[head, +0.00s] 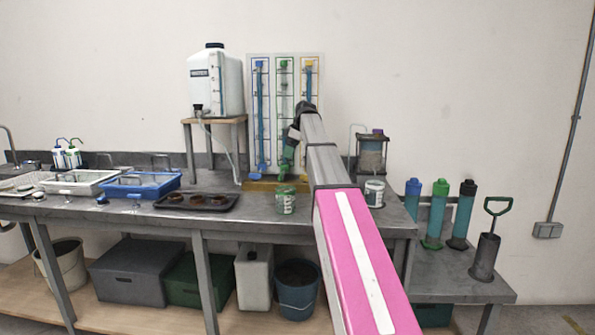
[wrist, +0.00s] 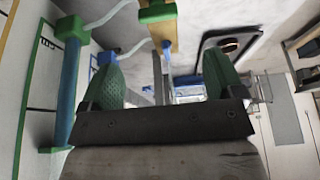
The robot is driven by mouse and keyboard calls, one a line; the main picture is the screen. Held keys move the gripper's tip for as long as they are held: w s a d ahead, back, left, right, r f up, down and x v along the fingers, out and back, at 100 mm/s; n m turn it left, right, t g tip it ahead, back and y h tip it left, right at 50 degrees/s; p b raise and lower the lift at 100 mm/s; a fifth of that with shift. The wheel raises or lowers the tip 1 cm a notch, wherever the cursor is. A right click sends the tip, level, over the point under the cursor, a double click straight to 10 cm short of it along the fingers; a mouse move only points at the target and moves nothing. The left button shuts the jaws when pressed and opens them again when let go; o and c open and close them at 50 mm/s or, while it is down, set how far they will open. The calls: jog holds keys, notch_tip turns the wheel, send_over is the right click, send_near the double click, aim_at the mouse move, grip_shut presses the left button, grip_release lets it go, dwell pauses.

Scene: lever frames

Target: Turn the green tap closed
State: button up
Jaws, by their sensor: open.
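An upright panel (head: 314,88) carries blue, green and yellow columns side by side. The green column (head: 284,88) is the middle one. Its lower part, where a green tap would show, is largely hidden by my gripper (head: 287,160) in the head view. In the wrist view a blue tube with green end fittings (wrist: 68,29) stands left of my gripper (wrist: 163,72). A clear hose runs from its upper fitting toward a green block (wrist: 157,12) on a wooden strip. My green fingers are spread apart with nothing between them. I cannot make out the tap's handle or its angle.
The blue column (head: 260,110) stands close on the left and the yellow column (head: 308,78) on the right. A green-labelled tin (head: 286,201) and a dark tray (head: 196,202) are on the bench below. A white water tank (head: 214,82) stands left of the panel.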

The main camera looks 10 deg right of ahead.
aim_at(280, 174)
jog(key=x, duration=1)
jog(key=shift+d+f, duration=0.15)
jog(key=shift+f, duration=0.1)
jog(key=shift+c, duration=0.3)
jog(key=c, duration=0.9)
